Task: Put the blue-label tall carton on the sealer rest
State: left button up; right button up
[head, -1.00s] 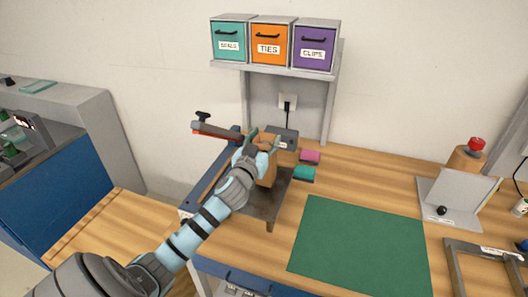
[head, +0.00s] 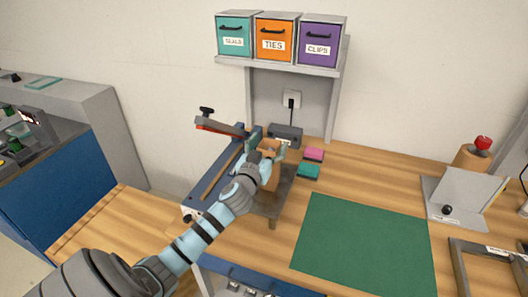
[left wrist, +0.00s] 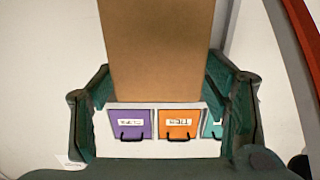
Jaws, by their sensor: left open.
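A tall brown carton (head: 272,178) stands on the dark grey sealer rest (head: 284,196) beside the sealer (head: 211,184), which has a raised arm with a red underside. My left gripper (head: 266,147) is at the top of the carton, its fingers open on either side of it. In the left wrist view the carton's plain brown face (left wrist: 157,50) lies between the two dark green fingers (left wrist: 160,105), with visible gaps. No blue label shows on the faces in view. My forearm hides part of the carton and rest. My right gripper is out of view.
A green mat (head: 364,245) covers the bench front. A shelf with three labelled bins (head: 275,38) stands behind. A grey angled stand (head: 456,200) is at the right.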

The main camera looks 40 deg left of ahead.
pick_arm(q)
jog(key=b+v, duration=0.1)
jog(key=v, duration=1.1)
jog(key=shift+w, duration=0.15)
